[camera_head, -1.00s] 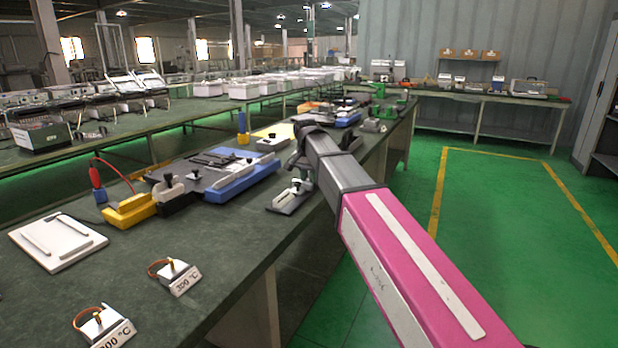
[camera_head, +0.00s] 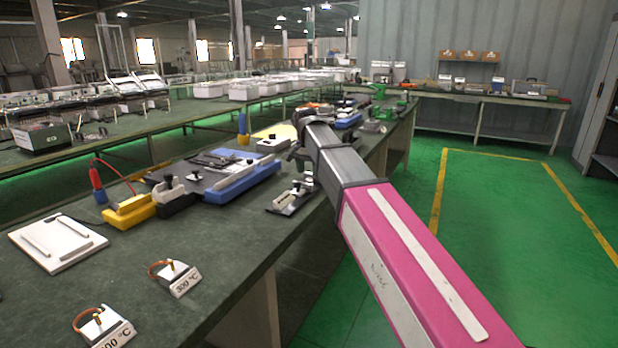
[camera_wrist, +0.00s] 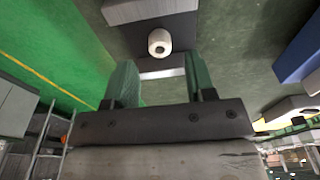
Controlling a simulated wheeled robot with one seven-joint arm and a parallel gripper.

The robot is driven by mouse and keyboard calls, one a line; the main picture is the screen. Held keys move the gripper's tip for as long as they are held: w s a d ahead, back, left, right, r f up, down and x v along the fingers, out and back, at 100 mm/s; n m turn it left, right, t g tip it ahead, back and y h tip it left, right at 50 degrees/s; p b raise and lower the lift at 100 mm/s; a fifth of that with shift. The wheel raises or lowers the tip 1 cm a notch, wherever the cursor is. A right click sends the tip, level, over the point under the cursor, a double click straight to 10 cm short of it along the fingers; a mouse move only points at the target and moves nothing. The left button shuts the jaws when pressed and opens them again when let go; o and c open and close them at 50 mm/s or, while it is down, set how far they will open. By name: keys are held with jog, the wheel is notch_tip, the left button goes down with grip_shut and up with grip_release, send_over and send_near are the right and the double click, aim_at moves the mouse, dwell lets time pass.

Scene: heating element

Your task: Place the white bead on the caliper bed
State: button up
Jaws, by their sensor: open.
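The white bead (camera_wrist: 159,42), a short ring with a dark hole, sits on the dark bed (camera_wrist: 142,36) between two pale grey blocks in the wrist view. It looks upright, hole facing my camera. In the head view, the caliper bed (camera_head: 281,208) is the small dark plate with pale parts at the bench's right edge; the bead is too small there to make out surely. My gripper (camera_wrist: 160,62) is open, its two green fingers spread below the bead in the picture, apart from it. In the head view, my gripper (camera_head: 300,158) hangs just above the caliper, partly hidden by my arm.
A blue tool (camera_head: 240,183) and a yellow box (camera_head: 132,211) stand left of the caliper. A white board (camera_head: 58,244) and two small heating elements (camera_head: 176,278) labelled in °C lie nearer. The bench front is mostly clear; green floor (camera_head: 500,200) lies right.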

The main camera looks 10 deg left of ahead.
notch_tip(320, 180, up, 8)
jog(key=shift+s+a+r, duration=0.15)
jog(key=shift+s+r, duration=0.05)
jog(key=shift+s, duration=0.25)
